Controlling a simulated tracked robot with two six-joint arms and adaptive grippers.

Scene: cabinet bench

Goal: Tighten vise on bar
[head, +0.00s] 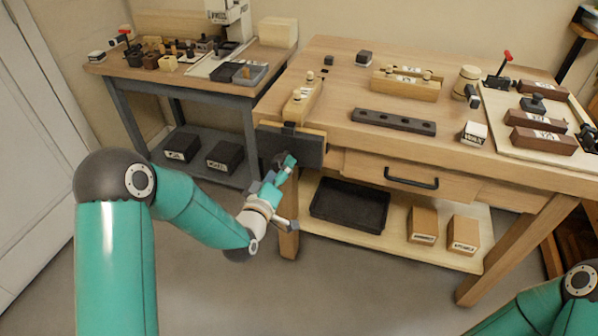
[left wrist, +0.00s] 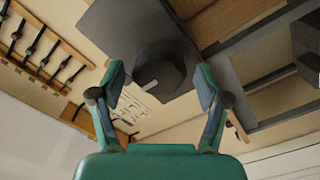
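The vise (head: 310,150) is on the front left corner of the wooden bench, with a dark front jaw plate. Its dark round hub (left wrist: 158,68) shows in the left wrist view, in front of the plate (left wrist: 125,28). My left gripper (head: 284,166) is at the front of the vise. In the left wrist view its two fingers (left wrist: 160,78) are spread either side of the hub, with gaps visible. A light wooden bar-like piece (head: 301,100) lies on the bench behind the jaw; I cannot tell whether the jaws touch it. My right gripper is outside the views.
A dark strip with holes (head: 394,121) and a wooden block (head: 406,86) lie on the bench top. A drawer handle (head: 411,178) sticks out right of the vise. A black tray (head: 350,204) is on the shelf below. The floor in front is clear.

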